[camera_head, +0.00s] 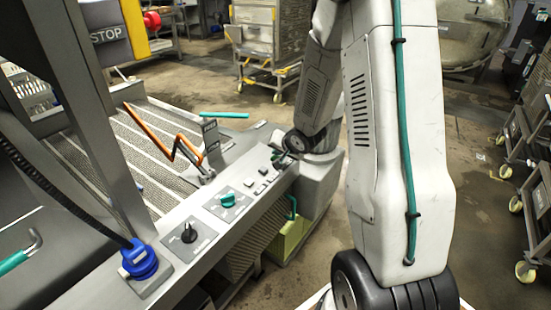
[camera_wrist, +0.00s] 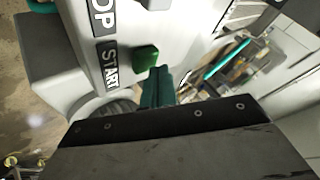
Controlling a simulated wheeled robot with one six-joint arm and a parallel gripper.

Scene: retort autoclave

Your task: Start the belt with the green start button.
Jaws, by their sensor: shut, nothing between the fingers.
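The green start button (camera_wrist: 146,58) sits on a pale panel beside a dark START label (camera_wrist: 111,66) in the wrist view. My gripper (camera_wrist: 158,72) shows there as closed dark-green fingers, empty, with the tips just beside the button in the picture. I cannot tell whether they touch it. In the head view my gripper (camera_head: 277,154) is at the far end of the control console (camera_head: 215,237), low over it. The arm hides the start button there. The belt (camera_head: 118,145) is a grey slatted surface left of the console.
A partly cut-off STOP label (camera_wrist: 103,18) is above START in the wrist view. The console carries a black knob (camera_head: 188,233), a teal knob (camera_head: 228,198) and a blue connector (camera_head: 140,260). Wheeled carts stand at right.

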